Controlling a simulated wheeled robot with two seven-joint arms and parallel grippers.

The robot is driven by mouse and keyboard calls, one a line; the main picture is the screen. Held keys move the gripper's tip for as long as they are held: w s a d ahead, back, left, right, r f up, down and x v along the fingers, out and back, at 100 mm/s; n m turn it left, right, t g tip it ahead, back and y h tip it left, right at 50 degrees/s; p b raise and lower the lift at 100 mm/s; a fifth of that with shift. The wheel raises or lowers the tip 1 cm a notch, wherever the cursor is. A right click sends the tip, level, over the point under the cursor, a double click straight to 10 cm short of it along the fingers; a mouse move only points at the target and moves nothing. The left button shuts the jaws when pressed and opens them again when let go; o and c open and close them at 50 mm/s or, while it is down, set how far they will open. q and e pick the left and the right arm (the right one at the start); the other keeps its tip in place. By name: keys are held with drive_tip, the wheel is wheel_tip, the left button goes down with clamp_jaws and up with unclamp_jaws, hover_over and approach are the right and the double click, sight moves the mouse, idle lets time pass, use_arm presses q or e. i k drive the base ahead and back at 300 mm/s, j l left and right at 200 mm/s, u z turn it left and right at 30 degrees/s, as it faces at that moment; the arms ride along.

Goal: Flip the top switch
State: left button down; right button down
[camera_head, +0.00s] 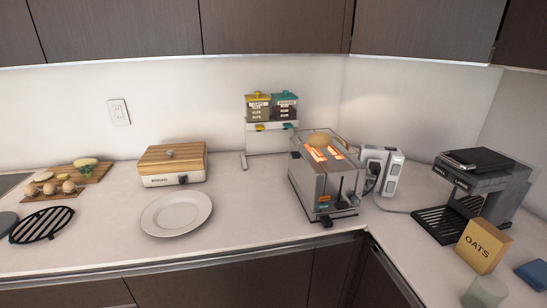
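No part clearly labelled as the top switch can be made out. A white block with dark sockets or buttons (393,173) stands right of the toaster, with a dark plug and a cord at it; its details are too small to tell. A metal toaster (312,185) has glowing orange slots and a round brown bread piece (319,139) on top. Its front has a dark lever, a small orange panel and a teal one. A white wall plate (118,112) is on the back wall. Neither of my grippers is in view.
A breadbox (172,166) and an empty white plate (177,214) are left of the toaster. A dispenser with two jars (271,108) stands behind. A black coffee machine (475,190) and an oats box (482,247) are at the right. The front middle counter is clear.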

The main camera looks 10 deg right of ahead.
sight(395, 169)
drive_tip(key=z, duration=1.25)
